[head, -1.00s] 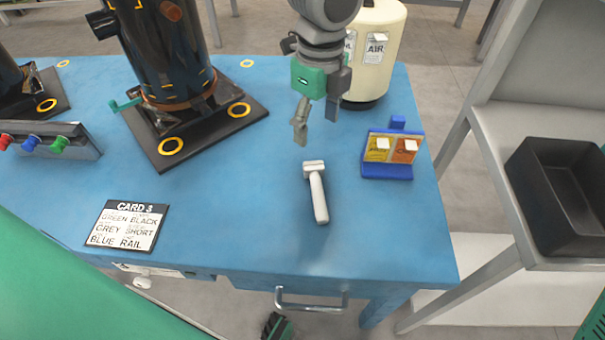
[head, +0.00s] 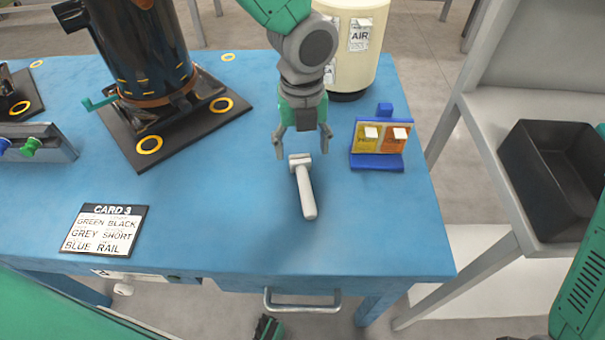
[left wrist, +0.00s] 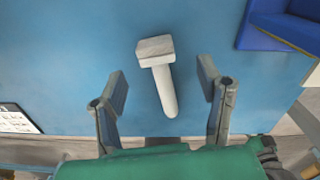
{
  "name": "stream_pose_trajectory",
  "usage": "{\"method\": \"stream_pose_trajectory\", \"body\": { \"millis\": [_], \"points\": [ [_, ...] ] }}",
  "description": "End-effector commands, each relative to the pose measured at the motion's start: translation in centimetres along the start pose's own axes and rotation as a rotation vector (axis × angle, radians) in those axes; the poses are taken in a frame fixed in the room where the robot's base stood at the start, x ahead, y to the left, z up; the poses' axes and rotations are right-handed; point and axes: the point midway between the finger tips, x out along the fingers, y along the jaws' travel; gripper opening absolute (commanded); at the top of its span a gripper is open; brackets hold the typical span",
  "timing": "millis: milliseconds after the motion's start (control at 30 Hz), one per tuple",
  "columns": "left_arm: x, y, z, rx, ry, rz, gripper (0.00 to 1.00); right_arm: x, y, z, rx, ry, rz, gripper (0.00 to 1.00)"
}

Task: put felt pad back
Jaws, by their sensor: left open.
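A pale grey T-shaped tool (head: 306,190) with a block head and a round handle lies on the blue table (head: 210,215). It also shows in the left wrist view (left wrist: 162,80), between and beyond the finger tips. My left gripper (head: 302,148) is open and empty, pointing down just above the tool's head, with one finger to each side. Its fingers also show in the left wrist view (left wrist: 162,88). A blue stand (head: 376,163) with a yellow and an orange card, each with a small white block, is right of the gripper. I cannot tell which thing is the felt pad. My right gripper is out of view.
A black cylinder on a dark base plate (head: 190,130) stands at the back left. A cream tank (head: 350,60) marked AIR is behind the gripper. A printed card (head: 103,230) lies front left. A black bin (head: 555,170) sits on a grey shelf at right. The front right tabletop is clear.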

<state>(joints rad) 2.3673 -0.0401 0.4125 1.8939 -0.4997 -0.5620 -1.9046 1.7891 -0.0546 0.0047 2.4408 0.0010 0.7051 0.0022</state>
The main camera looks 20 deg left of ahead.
Motion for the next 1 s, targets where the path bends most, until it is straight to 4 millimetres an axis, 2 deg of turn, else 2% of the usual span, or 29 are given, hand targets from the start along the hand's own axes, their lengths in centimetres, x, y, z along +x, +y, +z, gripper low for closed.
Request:
{"method": "stream_pose_trajectory", "body": {
  "millis": [167,400,633,667,800,900,1000],
  "points": [
    [1.5,0.1,-0.1,0.0,0.001,0.001,0.6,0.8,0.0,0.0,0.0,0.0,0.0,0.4],
    [5.0,0.3,-0.3,0.0,0.001,0.001,0.6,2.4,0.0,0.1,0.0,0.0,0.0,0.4],
    [5.2,0.3,-0.3,-0.001,0.0,-0.001,0.6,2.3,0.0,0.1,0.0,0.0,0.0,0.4],
    [5.2,0.3,-0.3,-0.001,0.0,-0.001,0.57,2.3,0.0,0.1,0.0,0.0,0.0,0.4],
    [5.2,0.2,-0.3,-0.001,0.0,-0.001,0.08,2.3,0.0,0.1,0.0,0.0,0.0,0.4],
    [5.2,0.2,-0.3,-0.001,0.0,-0.001,0.0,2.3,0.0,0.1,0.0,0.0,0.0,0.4],
    [5.2,0.2,-0.3,-0.001,0.0,-0.001,0.0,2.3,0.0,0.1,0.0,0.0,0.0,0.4]
  ]
}}
